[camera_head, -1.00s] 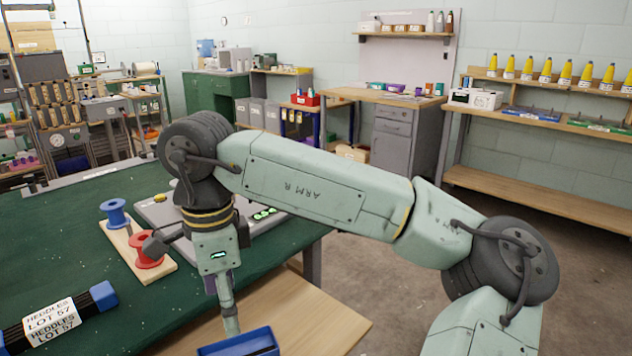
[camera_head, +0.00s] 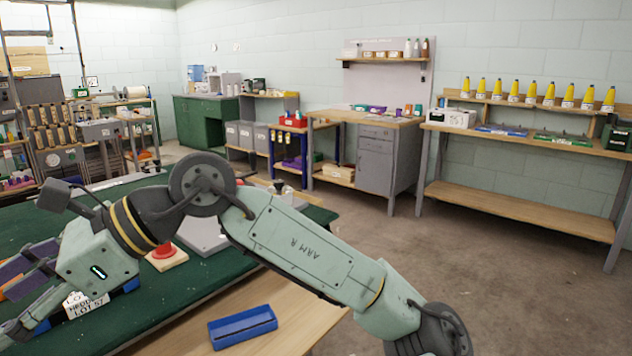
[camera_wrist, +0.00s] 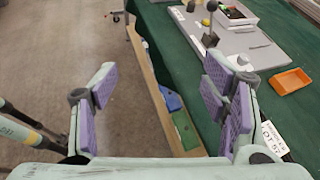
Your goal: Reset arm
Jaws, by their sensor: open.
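My gripper (camera_head: 28,285) is at the left edge of the head view, turned toward the left over the green work table (camera_head: 215,275). In the wrist view my gripper (camera_wrist: 158,92) has its purple-padded fingers spread wide, with nothing between them. My arm reaches across from the lower right and hides part of the table. The heddle bundle with its white label (camera_head: 86,305) lies beneath the gripper; the label also shows in the wrist view (camera_wrist: 272,138), beside the right finger. I cannot tell the gripper's exact height above it.
A blue tray (camera_head: 243,327) rests on the wooden shelf (camera_head: 300,310) along the table's side. An orange tray (camera_wrist: 291,80) and a grey board (camera_wrist: 225,45) lie on the table. Floor right of the table is clear.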

